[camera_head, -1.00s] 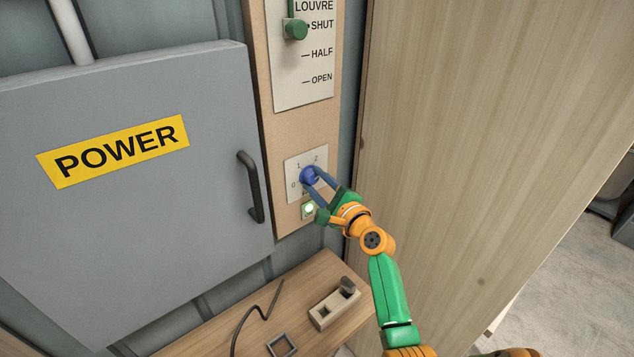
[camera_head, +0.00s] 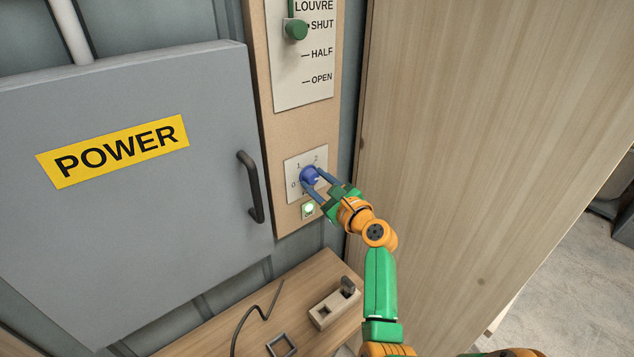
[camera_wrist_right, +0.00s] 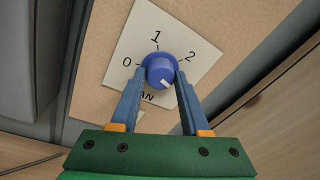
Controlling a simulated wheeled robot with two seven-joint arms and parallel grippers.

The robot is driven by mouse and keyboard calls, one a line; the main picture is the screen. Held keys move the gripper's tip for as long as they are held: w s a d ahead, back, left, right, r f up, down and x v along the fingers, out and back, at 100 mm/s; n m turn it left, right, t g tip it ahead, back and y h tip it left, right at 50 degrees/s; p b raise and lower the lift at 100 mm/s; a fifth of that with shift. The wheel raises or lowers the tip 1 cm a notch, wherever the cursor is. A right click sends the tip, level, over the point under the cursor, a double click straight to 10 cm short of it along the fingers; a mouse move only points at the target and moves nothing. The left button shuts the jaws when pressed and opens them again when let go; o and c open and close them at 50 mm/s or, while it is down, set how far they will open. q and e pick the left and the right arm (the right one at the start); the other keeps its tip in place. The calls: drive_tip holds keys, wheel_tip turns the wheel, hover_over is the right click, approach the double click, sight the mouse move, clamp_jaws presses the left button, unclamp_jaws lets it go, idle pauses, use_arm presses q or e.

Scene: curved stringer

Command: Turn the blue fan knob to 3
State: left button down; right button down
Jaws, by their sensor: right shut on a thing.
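The blue fan knob (camera_head: 310,175) sits on a white plate (camera_head: 291,166) on the tan panel. In the right wrist view the knob (camera_wrist_right: 160,68) is between the blue fingers of my right gripper (camera_wrist_right: 161,76), one on each side and shut on it. In the head view my right gripper (camera_head: 318,184) reaches the knob from the lower right. The plate shows 0, 1 and 2; no 3 is visible, and the right finger covers part of that side. A white mark on the knob's face lies toward the lower right in the wrist view. My left gripper is out of view.
A lit green button (camera_head: 308,209) is just below the plate. The green louvre lever (camera_head: 296,29) is above, at SHUT. A grey POWER door (camera_head: 120,230) with a dark handle (camera_head: 251,187) is left; a wooden wall (camera_head: 470,130) is right. A small wooden shelf (camera_head: 240,325) is below.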

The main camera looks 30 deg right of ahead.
idle(0.3)
drive_tip(key=shift+c, duration=1.9)
unclamp_jaws()
drive_tip(key=s+b, duration=0.1)
drive_tip(key=s, duration=0.6)
drive_tip(key=shift+r, duration=0.2)
